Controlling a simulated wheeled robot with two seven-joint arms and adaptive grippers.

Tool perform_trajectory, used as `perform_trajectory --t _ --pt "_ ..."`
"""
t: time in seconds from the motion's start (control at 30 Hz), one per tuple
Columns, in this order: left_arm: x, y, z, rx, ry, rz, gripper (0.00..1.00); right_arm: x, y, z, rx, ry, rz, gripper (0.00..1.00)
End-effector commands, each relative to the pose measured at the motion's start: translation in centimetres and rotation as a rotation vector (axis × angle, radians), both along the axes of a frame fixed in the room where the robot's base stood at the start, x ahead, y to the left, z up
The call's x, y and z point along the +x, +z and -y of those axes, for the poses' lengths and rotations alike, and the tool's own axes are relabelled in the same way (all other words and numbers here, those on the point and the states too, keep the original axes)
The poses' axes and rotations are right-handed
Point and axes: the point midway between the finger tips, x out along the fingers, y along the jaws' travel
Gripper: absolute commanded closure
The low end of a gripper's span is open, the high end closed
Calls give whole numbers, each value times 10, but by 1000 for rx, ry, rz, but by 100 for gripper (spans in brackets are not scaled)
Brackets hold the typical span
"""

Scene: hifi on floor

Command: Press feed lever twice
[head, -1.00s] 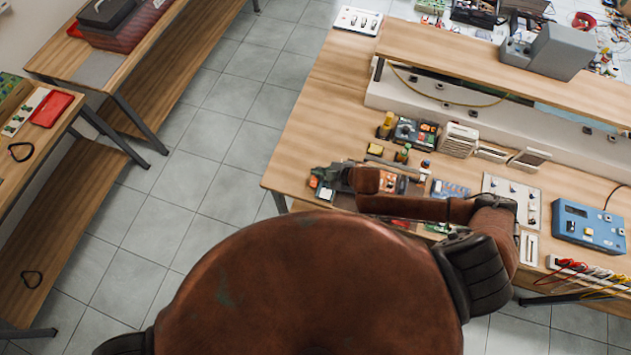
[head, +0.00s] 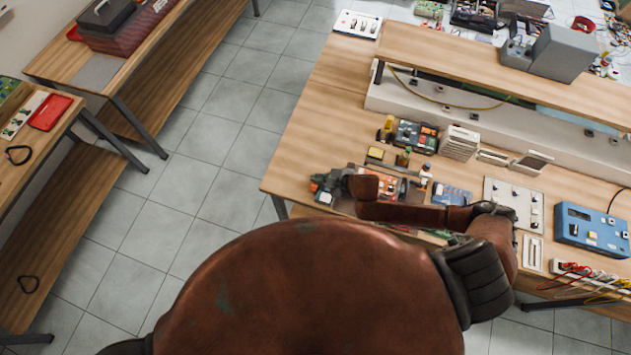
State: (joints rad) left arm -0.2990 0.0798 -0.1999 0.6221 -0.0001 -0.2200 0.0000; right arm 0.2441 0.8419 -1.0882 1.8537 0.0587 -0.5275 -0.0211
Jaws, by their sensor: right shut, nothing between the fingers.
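My right gripper (head: 318,188) is at the near left part of the wooden workbench (head: 305,150), at the left end of a row of small devices. It is shut and empty. Its fingers are low over or beside a small device with green and orange parts, which they partly cover. I cannot tell whether they touch it. I cannot make out a feed lever; it may be hidden under the gripper or too small to see. My left gripper is not in view.
To the right are a white switch panel (head: 513,200) and a blue box (head: 592,231). A raised shelf (head: 470,60) runs behind. The bench's left end is clear.

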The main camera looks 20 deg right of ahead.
Motion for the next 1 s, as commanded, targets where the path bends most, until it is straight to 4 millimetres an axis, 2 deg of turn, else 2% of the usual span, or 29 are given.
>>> perform_trajectory --t 0.63,1.0 --pt "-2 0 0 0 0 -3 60 0 0 0 0 0 0 100" --pt "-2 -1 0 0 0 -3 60 0 -9 0 -1 -1 0 100"
